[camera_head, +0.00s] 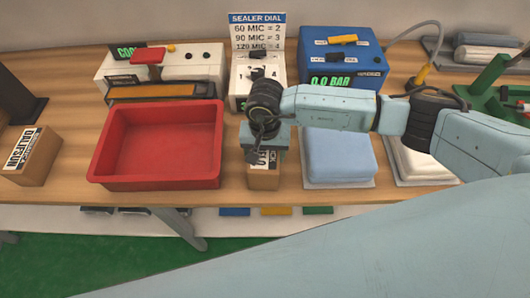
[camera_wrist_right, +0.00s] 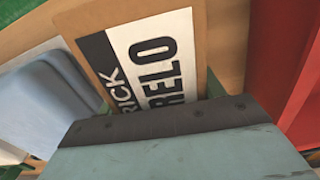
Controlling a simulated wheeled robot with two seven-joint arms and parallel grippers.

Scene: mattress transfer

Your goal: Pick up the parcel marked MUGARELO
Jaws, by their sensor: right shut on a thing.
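The parcel (camera_head: 264,184) is a brown cardboard box at the table's front edge, between the red tray and the pale blue pad. In the right wrist view its black-and-white label (camera_wrist_right: 150,62) shows the letters "RICK" and "RELO"; the rest is hidden. My right gripper (camera_head: 264,160) is over the parcel, shut on it, and covers much of its top. The gripper's dark-edged finger (camera_wrist_right: 190,118) crosses the label in the right wrist view. I cannot tell if the parcel is clear of the table. My left gripper is not in view.
A red tray (camera_head: 100,165) is left of the parcel and looks empty. Another labelled parcel (camera_head: 36,158) stands far left. A pale blue pad (camera_head: 338,156) lies close on the right. The sealer dial box (camera_head: 240,86) and blue pump box (camera_head: 340,62) stand behind.

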